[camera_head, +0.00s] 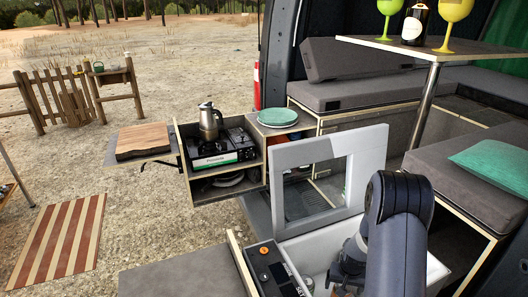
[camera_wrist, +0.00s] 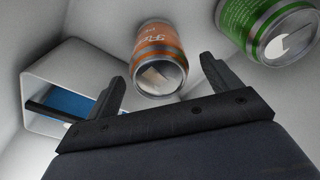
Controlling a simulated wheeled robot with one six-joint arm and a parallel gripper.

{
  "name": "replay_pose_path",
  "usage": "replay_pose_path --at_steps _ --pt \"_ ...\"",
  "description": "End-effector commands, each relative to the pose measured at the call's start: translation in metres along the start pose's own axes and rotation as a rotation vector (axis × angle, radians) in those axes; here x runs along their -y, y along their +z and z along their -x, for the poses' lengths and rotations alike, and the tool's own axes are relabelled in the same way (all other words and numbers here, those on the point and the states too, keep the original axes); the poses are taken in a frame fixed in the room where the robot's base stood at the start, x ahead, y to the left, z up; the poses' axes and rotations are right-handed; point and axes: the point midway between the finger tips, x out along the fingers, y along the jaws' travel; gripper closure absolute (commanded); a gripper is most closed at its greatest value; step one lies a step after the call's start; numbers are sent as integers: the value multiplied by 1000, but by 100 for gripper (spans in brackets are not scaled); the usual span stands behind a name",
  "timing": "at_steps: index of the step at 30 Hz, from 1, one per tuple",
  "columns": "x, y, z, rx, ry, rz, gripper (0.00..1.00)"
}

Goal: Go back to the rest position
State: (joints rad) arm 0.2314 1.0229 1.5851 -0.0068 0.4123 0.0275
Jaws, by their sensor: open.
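My gripper (camera_wrist: 162,72) is open in the wrist view, with its two dark fingers spread apart. An orange can (camera_wrist: 158,48) lies beyond the gap between the fingers, and nothing is clamped. A green can (camera_wrist: 268,28) is at the upper right, beside the right finger. In the head view my arm reaches down into the open white cooler box (camera_head: 436,272); the gripper end is mostly hidden there by the arm.
A white container with a blue inside (camera_wrist: 72,102) is left of the fingers. The raised lid frame (camera_head: 290,152) stands close to my arm. A stove (camera_head: 222,150) with a moka pot (camera_head: 209,122), teal plates (camera_head: 277,117) and a table with glasses (camera_head: 450,48) are farther off.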

Motion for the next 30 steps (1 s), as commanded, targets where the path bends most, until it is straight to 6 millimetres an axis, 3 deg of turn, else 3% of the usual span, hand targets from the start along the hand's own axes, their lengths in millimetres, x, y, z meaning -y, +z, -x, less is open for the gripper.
replay_pose_path --at_steps 30 --pt "0 -24 189 -4 0 0 15"
